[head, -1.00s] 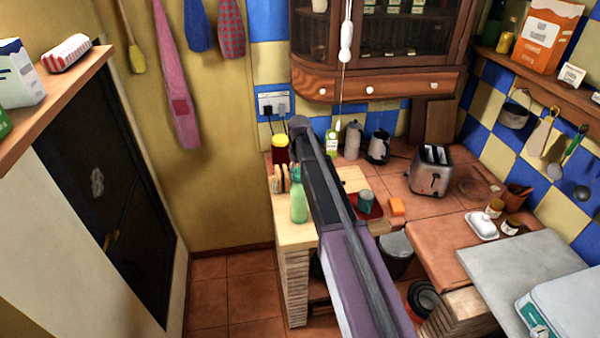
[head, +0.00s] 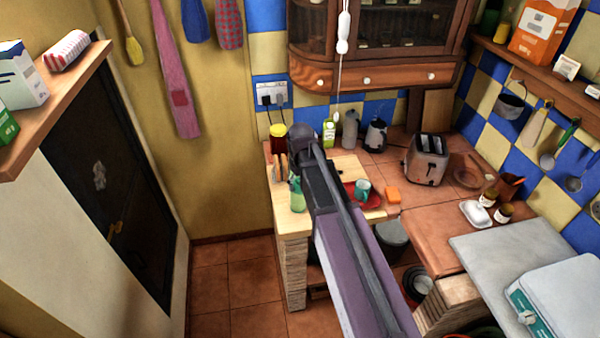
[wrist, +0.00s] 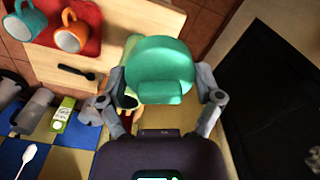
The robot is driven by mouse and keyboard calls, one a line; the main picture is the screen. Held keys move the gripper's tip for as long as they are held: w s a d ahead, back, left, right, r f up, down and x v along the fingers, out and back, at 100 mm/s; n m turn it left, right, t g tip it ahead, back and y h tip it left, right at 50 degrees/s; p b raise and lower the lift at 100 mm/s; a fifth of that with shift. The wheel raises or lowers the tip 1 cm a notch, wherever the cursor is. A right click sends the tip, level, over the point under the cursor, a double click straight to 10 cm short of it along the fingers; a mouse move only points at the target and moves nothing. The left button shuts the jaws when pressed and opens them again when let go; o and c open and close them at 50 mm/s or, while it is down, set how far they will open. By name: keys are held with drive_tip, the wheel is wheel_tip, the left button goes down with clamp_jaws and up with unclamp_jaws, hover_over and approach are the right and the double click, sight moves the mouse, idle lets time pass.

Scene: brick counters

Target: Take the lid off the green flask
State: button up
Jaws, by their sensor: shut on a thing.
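The green flask (head: 298,198) stands on the pale wooden top at the left end of the counter in the head view. Its upper part is largely hidden behind my arm there. In the wrist view the teal-green lid (wrist: 158,62) fills the middle, seen from above. My gripper (wrist: 160,82) is shut on the lid, with one grey finger against each side. A sliver of paler green shows behind the lid's left edge. I cannot tell whether the lid is still seated on the flask.
A red tray (wrist: 92,38) with an orange mug (wrist: 73,35) and a turquoise mug (wrist: 25,18) lies nearby. A toaster (head: 427,158) stands farther right. Open floor (head: 235,290) lies left of the counter.

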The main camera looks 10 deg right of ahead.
drive_tip(key=shift+s+a, duration=0.15)
drive_tip(key=shift+s, duration=0.8)
wheel_tip(320, 180, down, 12)
drive_tip(key=b, duration=1.2)
drive_tip(key=shift+r, duration=0.1)
